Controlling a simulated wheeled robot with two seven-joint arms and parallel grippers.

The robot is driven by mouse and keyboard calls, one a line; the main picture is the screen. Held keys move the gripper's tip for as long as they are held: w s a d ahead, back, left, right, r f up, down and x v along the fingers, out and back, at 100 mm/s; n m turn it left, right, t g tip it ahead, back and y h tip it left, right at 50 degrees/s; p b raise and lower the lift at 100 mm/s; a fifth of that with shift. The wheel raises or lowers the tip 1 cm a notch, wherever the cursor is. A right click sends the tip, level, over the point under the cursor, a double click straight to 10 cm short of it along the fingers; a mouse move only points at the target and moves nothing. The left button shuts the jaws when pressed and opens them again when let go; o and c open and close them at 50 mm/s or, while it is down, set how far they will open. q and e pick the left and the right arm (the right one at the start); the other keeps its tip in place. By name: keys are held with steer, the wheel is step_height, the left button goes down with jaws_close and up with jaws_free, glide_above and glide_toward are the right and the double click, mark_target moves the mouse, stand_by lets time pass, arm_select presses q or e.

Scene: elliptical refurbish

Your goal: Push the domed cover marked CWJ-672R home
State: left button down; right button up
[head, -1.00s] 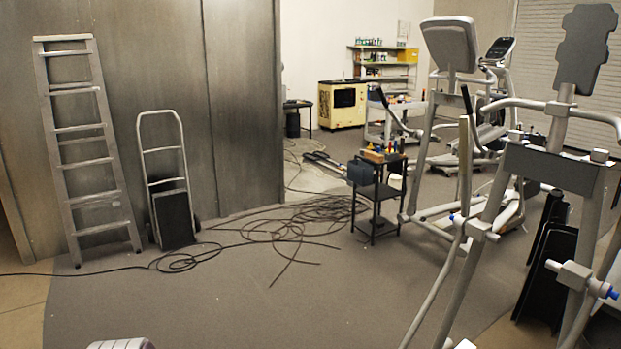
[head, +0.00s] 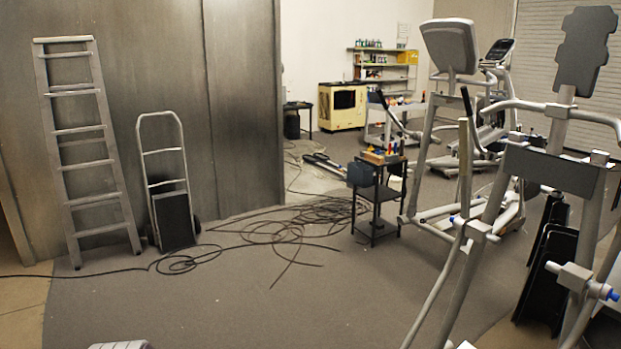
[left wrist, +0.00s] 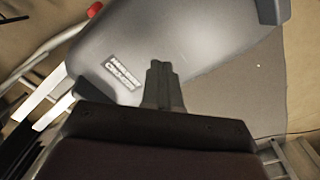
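A large smooth grey cover (left wrist: 200,35) with rounded edges fills much of the upper left wrist view. It bears a small dark label (left wrist: 122,72) with two lines of pale lettering, too blurred to read with certainty. My left gripper (left wrist: 163,70) is shut with its fingers together, seen against the cover's lower edge. Nothing shows between the fingers. I cannot tell whether they touch the cover. I cannot pick out this cover in the head view. My right gripper is in neither view.
Elliptical machines (head: 450,130) crowd the right side. A small black cart (head: 377,200) with tools stands mid-floor, beside loose cables (head: 290,225). A ladder (head: 88,150) and hand truck (head: 168,185) lean on the left wall.

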arm_select(q)
steer(key=shift+f, duration=0.1)
steer(key=shift+f+b, duration=1.95)
steer(key=shift+f, duration=0.4)
steer(key=shift+r, duration=0.1)
step_height(320, 180, up, 7)
steer(key=p, duration=0.5)
steer(key=shift+p, duration=0.3)
